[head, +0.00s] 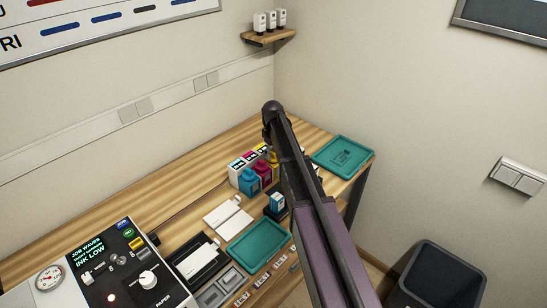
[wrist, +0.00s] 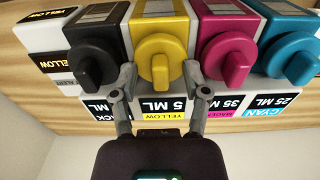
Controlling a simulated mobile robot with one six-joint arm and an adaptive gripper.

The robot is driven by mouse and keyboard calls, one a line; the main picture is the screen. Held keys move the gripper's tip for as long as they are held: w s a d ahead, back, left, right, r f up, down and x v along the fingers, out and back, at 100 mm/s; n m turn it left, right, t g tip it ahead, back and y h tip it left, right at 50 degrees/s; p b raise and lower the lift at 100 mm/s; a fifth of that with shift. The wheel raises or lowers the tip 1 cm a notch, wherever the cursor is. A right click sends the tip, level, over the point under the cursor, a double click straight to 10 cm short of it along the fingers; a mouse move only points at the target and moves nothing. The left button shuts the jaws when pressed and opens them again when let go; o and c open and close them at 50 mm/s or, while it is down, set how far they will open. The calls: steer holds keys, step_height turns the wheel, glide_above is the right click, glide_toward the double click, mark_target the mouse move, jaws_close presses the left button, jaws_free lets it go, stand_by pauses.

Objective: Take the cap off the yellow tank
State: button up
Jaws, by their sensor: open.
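The yellow tank (wrist: 160,14) stands in a row of ink tanks in the wrist view. Its round yellow cap (wrist: 161,60) with a raised grip bar is on the tank. My gripper (wrist: 159,72) is open, with one fingertip on each side of the yellow cap. Whether the fingertips touch the cap cannot be told. In the head view the yellow tank (head: 262,150) is mostly hidden behind my arm, and the gripper cannot be made out there.
A black-capped tank (wrist: 92,65) sits left of the yellow one, with magenta (wrist: 229,60) and cyan (wrist: 290,58) tanks on the right. A box marked YELLOW (wrist: 45,62) is at far left. Teal trays (head: 257,242) (head: 343,154) lie on the wooden bench.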

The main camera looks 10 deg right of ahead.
mark_target(273, 152)
jaws_close()
stand_by(0.3)
steer(key=shift+r, duration=0.2)
step_height(273, 152, up, 4)
steer(key=p, duration=0.4)
steer(key=shift+f, duration=0.2)
steer(key=s+r+p, duration=0.1)
steer(key=s, duration=1.5)
